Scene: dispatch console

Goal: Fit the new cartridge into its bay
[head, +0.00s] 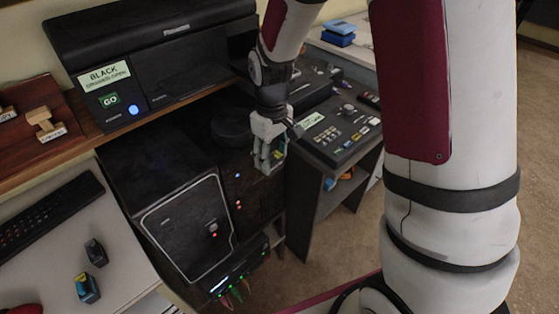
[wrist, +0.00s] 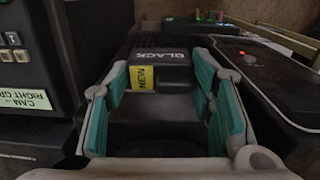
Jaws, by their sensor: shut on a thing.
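The new cartridge (wrist: 143,101) is black, with a yellow NEW label and a BLACK label, and sits between my fingers in the wrist view. In the head view only a small yellowish patch of it (head: 278,155) shows at the fingers. My gripper (head: 268,163) is shut on it, fingers pointing down, in front of the dark cabinet and left of the control console. Its teal pads also show in the wrist view (wrist: 165,95). The printer (head: 160,60) carries a BLACK sign, a green GO label and a lit blue button. I cannot make out an open bay.
The dark cabinet (head: 180,220) with small lights stands below the printer. The control console (head: 340,130) is just right of my gripper. A keyboard (head: 50,215) and two small dark items, one with a blue and yellow label (head: 86,287), lie on the left desk.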

